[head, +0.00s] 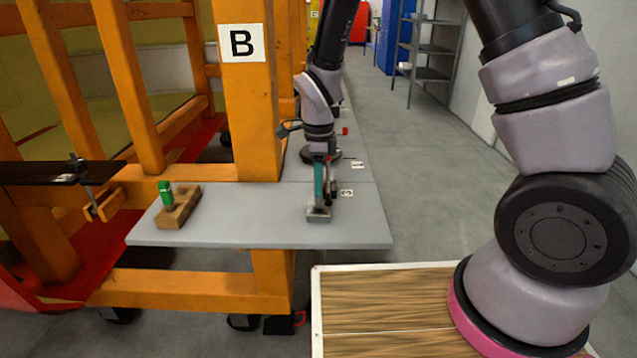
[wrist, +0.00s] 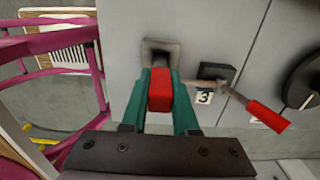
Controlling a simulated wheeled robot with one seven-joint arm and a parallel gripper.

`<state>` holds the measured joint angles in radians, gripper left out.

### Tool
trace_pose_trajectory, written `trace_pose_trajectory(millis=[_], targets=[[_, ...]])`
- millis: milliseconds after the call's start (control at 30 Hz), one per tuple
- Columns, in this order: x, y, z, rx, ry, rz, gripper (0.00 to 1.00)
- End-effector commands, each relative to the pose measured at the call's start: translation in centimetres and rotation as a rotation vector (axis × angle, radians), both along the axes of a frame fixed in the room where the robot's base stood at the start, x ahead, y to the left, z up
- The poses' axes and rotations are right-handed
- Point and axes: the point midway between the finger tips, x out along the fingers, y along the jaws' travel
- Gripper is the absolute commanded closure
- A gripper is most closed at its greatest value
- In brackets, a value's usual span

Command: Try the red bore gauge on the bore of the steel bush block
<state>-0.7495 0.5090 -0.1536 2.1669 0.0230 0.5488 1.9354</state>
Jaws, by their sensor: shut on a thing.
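The steel bush block (head: 318,215) sits on the grey shelf near its front edge, directly under my gripper (head: 321,195). In the wrist view its square top (wrist: 148,45) shows a dark bore. My gripper has teal fingers (wrist: 160,78), shut on the red handle of the red bore gauge (wrist: 160,92). The gauge points down at the block, and its grey pin lines up with the bore. The pin's end is hidden in shadow, so I cannot tell how deep it is in the bore.
A green-handled gauge (head: 166,193) stands in a wooden block (head: 180,208) at the shelf's left. A red-handled tool (wrist: 265,115) with a dark head lies right of the bush block, near a label "3" (wrist: 204,98). An orange post (head: 250,110) rises behind the shelf.

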Motion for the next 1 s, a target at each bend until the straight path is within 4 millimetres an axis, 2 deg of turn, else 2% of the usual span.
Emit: trace_pose_trajectory(millis=[133, 533, 1000], targets=[[-0.2, -0.1, 0.0, -0.003, 0.004, 0.001, 1.0], [-0.1, 0.0, 1.6, -0.001, 0.001, 0.0, 1.0], [0.0, 0.0, 5.0, 0.0, -0.001, 0.001, 1.0]])
